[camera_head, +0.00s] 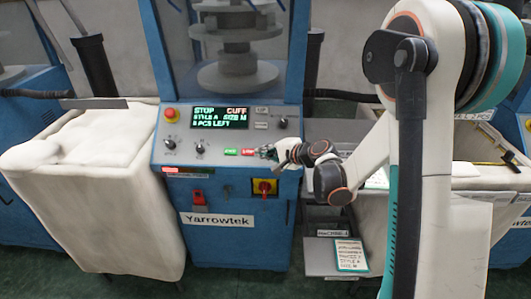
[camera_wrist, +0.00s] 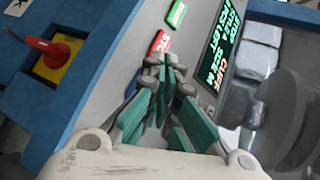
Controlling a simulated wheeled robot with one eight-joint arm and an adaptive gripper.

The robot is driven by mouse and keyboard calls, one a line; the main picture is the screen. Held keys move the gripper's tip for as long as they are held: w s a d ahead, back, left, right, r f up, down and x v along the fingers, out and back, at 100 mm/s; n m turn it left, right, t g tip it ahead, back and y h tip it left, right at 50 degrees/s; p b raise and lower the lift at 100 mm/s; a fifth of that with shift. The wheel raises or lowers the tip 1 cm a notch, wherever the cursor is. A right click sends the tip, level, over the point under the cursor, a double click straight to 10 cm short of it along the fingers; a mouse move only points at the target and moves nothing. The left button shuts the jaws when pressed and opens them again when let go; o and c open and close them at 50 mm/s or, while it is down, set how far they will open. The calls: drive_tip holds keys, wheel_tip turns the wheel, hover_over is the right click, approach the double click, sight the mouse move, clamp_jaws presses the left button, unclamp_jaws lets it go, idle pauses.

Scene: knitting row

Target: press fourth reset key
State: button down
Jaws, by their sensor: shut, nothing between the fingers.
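The blue knitting machine's control panel (camera_head: 225,139) fills the middle of the head view, with a lit display (camera_head: 219,118) reading STOP and CUFF. A green key (camera_head: 231,152) and a red key (camera_head: 248,152) sit below the display; the wrist view shows the green key (camera_wrist: 176,14) and the red key (camera_wrist: 160,42) too. My gripper (camera_head: 266,151) is shut and empty just right of the red key. In the wrist view my fingertips (camera_wrist: 165,66) are close to the panel below the red key. A blue patch (camera_wrist: 132,83) shows partly behind the fingers; I cannot tell whether they touch it.
A red emergency button (camera_head: 170,113) and knobs (camera_head: 200,149) are on the panel. A red switch on a yellow plate (camera_head: 264,187) sits below my gripper. A cloth-covered bin (camera_head: 105,190) stands left. A small stand with a card (camera_head: 352,254) is at lower right.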

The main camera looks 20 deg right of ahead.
drive_tip(key=shift+f, duration=0.1)
drive_tip(key=shift+w+d+f+b, duration=0.1)
drive_tip(key=shift+w+f+b, duration=0.15)
drive_tip(key=shift+b, duration=0.1)
drive_tip(key=shift+w+f+b, duration=0.2)
drive_tip(key=shift+f+b, duration=0.05)
drive_tip(key=shift+b, duration=0.1)
idle(0.7)
drive_tip(key=shift+s+r, duration=0.1)
drive_tip(key=shift+r, duration=0.05)
drive_tip(key=shift+s+r+p, duration=0.35)
drive_tip(key=shift+r, duration=0.1)
drive_tip(key=shift+s+r, duration=0.1)
drive_tip(key=shift+r, duration=0.05)
idle(0.3)
drive_tip(key=s+r+p, duration=0.1)
drive_tip(key=r, duration=0.1)
drive_tip(key=s+a+r+p, duration=0.1)
drive_tip(key=shift+s+r, duration=0.35)
drive_tip(key=shift+s, duration=0.05)
drive_tip(key=shift+a, duration=0.1)
idle(0.5)
